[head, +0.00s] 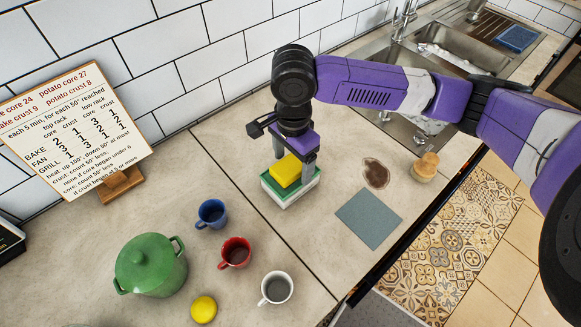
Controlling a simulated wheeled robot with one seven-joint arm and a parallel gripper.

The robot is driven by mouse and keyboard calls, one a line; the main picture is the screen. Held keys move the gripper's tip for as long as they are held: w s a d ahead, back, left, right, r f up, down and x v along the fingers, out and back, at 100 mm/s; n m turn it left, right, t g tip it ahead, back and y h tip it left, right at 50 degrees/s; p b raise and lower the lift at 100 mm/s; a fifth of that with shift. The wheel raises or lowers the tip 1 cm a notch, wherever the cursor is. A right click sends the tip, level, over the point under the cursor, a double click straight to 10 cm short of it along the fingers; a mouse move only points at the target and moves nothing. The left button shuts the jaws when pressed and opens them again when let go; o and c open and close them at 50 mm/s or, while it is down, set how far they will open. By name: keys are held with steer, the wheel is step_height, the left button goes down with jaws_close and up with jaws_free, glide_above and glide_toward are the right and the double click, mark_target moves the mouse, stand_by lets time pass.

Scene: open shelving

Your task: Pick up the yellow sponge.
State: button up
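The yellow sponge (286,172) sits on top of a green and white block or tray (303,190) on the counter, near the middle of the head view. My gripper (293,159) points down right at the sponge. Its two grey fingers are apart, one at the sponge's far left edge and one at its right side. The fingertips are partly hidden, so I cannot tell whether they touch or squeeze the sponge.
A blue mug (211,213), a red mug (235,252), a white mug (276,288), a green pot (150,265) and a round yellow object (204,309) stand at the left and front.

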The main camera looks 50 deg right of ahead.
mark_target(292, 163)
steer(key=c, duration=1.4)
step_height(292, 163, up, 20)
steer(key=shift+r+p, duration=0.1)
steer(key=shift+p, duration=0.25)
